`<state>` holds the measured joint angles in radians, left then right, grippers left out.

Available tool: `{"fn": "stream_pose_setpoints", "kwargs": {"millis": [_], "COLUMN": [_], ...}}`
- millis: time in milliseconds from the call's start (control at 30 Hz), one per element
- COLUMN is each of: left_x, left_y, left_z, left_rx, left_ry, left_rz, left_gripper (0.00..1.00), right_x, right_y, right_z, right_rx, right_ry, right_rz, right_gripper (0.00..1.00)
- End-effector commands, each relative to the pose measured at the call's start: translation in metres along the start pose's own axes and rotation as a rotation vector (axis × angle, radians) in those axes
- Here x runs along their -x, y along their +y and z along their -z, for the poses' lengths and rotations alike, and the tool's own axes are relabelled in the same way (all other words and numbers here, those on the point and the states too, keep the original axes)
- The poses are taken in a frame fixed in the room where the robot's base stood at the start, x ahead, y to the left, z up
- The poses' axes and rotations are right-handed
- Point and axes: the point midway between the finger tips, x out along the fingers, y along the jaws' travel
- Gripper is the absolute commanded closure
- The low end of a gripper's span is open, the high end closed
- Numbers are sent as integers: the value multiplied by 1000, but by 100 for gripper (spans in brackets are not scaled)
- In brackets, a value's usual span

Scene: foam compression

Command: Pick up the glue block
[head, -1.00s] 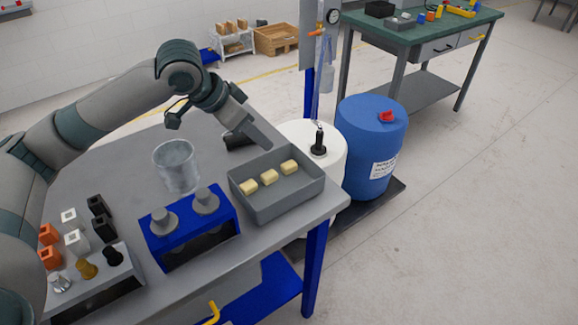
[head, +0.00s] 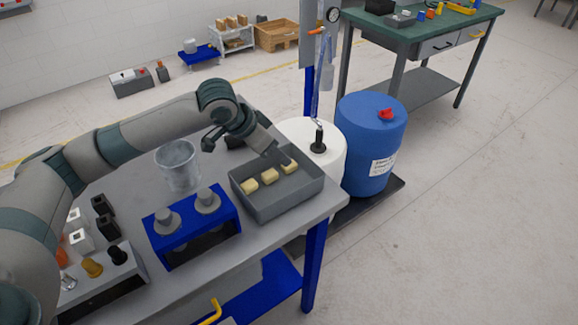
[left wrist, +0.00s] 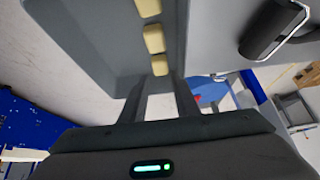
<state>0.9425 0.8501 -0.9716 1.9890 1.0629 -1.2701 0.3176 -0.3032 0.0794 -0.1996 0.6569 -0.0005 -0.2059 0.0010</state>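Three pale yellow glue blocks lie in a row in the grey tray (head: 285,204): a left one (head: 250,186), a middle one (head: 269,177) and a right one (head: 289,167). My left gripper (head: 281,157) is over the tray's far side, close to the right block. In the left wrist view its two fingers (left wrist: 159,88) are apart with nothing between them. The closest block (left wrist: 160,66) shows just beyond the fingertips, in line with the gap; whether they touch it cannot be told. My right gripper is not in view.
A clear beaker (head: 178,166) and a blue rack (head: 195,235) with grey-topped items stand left of the tray. A dark object (head: 234,141) lies behind it. A white drum (head: 328,160) and a blue drum (head: 370,145) stand beyond the table's right edge.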

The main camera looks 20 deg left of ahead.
Motion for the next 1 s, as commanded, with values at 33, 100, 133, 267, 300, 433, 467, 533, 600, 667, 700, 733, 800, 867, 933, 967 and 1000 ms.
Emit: {"fn": "stream_pose_setpoints", "kwargs": {"millis": [33,100,133,267,300,433,467,533,600,667,700,733,800,867,933,967,1000], "left_x": [-1,-3,-4,-14,-19,-37,-41,-47,-50,-52,-52,-52,-52,-52,-52,-52,-52], "left_y": [0,0,0,0,0,0,0,-1,-1,-1,-1,-1,-1,-1,-1,-1,-1], "left_z": [0,0,0,0,0,-1,-1,-2,-2,-2,-2,-2,-2,-2,-2,-2,-2], "left_rx": [0,0,0,0,1,1,1,1,0,-1,-1,-1,-1,-1,-1,-1,-1], "left_ry": [0,-1,-2,-2,-3,-2,-1,-2,-1,-1,-1,0,0,0,0,0,0], "left_rz": [0,-1,-1,-1,-2,-2,-2,-1,0,1,1,1,0,0,0,0,0], "left_gripper": [72,72,72,72,72,72,72,72,72,72,72,72,72,72,72,72,72], "right_x": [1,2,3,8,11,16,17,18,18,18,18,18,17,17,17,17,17], "right_y": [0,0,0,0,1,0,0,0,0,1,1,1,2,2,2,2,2], "right_z": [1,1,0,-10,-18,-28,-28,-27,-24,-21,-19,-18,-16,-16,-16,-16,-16], "right_rx": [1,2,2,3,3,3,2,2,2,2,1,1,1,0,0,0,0], "right_ry": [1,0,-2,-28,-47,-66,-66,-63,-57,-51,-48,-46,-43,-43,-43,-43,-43], "right_rz": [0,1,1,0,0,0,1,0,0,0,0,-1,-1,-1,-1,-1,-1], "right_gripper": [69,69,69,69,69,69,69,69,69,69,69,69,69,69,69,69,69]}}
